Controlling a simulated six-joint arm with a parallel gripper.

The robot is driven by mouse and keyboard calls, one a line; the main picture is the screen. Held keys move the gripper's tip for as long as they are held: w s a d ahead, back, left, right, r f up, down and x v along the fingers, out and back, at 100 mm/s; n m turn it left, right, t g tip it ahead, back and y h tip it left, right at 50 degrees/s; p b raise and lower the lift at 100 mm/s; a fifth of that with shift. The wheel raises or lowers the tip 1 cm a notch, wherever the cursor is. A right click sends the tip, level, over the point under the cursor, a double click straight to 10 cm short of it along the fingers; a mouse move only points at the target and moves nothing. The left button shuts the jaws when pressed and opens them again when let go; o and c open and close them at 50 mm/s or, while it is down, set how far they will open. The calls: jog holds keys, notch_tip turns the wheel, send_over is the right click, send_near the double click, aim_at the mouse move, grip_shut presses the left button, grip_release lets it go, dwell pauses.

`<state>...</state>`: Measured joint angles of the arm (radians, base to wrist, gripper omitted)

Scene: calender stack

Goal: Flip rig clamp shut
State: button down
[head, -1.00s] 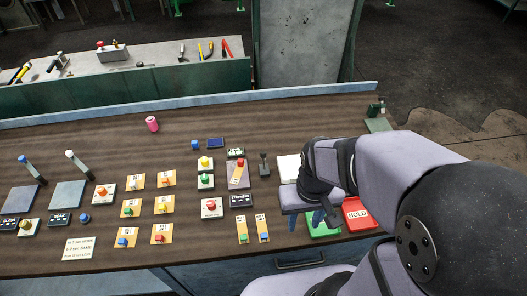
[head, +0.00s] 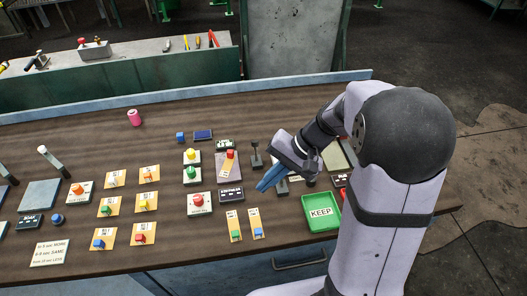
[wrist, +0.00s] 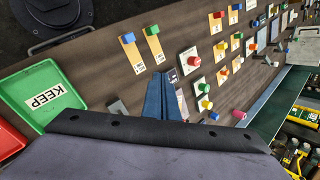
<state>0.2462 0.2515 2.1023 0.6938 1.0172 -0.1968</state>
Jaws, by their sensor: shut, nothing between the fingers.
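I cannot make out which fixture is the rig clamp; no label naming it is readable. A dark upright lever (head: 256,158) stands on the bench just left of my gripper. A second grey post (head: 282,184) stands beside the fingers, partly hidden by them. A pale-framed fixture (head: 340,155) to the right is mostly covered by my arm. My gripper (head: 262,188) is shut and empty, its blue fingers pointing down and left above the bench. In the wrist view the fingers (wrist: 165,80) lie together near a dark labelled plate (wrist: 172,77).
A green KEEP tray (head: 321,225) lies right of the fingers; a red tray (wrist: 8,140) is beside it in the wrist view. Yellow cards with coloured knobs (head: 140,234) and a red button box (head: 198,201) fill the left. The back strip of bench is mostly clear.

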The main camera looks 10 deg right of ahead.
jog(key=w+f+m+t+y+b, duration=0.2)
jog(key=w+f+b, duration=0.15)
jog(key=w, duration=0.35)
jog(key=m+t+y+b, duration=0.2)
jog(key=t+y+b, duration=0.25)
jog(key=b, duration=0.45)
send_near(255, 150)
jog(key=shift+w+d+r+t, duration=0.3)
jog(key=shift+w+d, duration=0.1)
jog(key=shift+d, duration=0.15)
jog(key=shift+w+d+r+t, duration=0.15)
jog(key=shift+w+d+r, duration=0.1)
jog(key=shift+w+d, duration=0.25)
jog(key=shift+d+m, duration=0.3)
jog(key=shift+d, duration=0.25)
jog(key=shift+a, duration=0.1)
jog(key=shift+p+x, duration=1.2)
jog(key=shift+x, duration=3.75)
